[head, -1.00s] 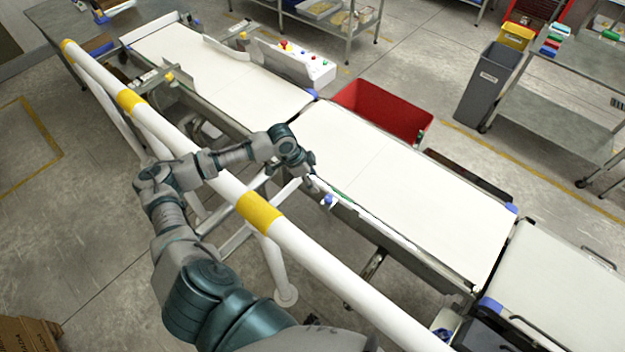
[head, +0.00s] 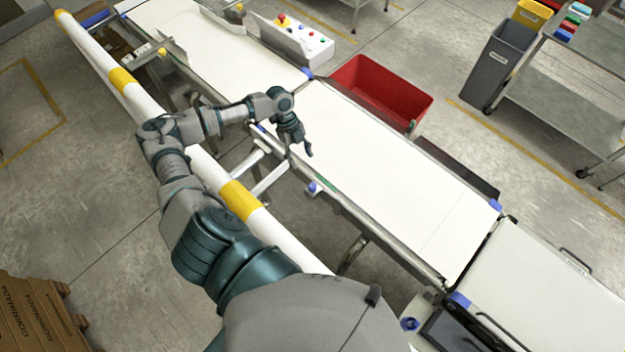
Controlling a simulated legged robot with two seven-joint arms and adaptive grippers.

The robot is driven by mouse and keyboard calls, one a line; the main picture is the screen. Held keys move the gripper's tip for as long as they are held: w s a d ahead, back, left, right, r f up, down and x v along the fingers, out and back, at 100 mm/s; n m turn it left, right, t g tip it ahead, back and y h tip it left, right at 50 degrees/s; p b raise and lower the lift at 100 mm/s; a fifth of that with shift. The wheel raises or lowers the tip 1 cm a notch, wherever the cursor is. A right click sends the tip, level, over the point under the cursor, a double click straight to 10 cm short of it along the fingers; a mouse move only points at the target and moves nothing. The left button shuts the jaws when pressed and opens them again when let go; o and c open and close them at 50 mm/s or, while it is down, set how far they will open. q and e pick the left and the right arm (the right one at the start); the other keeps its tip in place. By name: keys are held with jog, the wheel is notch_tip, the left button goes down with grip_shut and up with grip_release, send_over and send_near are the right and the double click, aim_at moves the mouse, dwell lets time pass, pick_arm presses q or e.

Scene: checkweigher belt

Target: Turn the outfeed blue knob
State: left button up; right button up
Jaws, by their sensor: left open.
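A small blue knob (head: 312,187) sits on the near side rail of the middle white belt (head: 385,165), in the head view. A second blue round knob (head: 410,324) shows at the bottom, beside a dark screen. I cannot tell from labels which is the outfeed one. My left gripper (head: 300,150) is open and empty, pointing down over the near edge of the middle belt. It is above and slightly left of the rail knob in the picture, apart from it. My right gripper is not in view.
A white guard rail with yellow bands (head: 238,198) runs along the near side, under my left arm. A red bin (head: 380,92) stands behind the belt. A control box with coloured buttons (head: 300,38) is at the back. Cardboard boxes (head: 38,315) lie at lower left.

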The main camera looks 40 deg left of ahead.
pick_arm(q)
send_near(312, 184)
jog(key=p+x, duration=0.1)
jog(key=x, duration=0.7)
jog(key=shift+d+p, duration=0.15)
jog(key=shift+p, duration=0.25)
jog(key=shift+s+d+f, duration=0.1)
jog(key=shift+d+f, duration=0.05)
jog(key=shift+f, duration=0.4)
jog(key=c, duration=0.8)
grip_shut()
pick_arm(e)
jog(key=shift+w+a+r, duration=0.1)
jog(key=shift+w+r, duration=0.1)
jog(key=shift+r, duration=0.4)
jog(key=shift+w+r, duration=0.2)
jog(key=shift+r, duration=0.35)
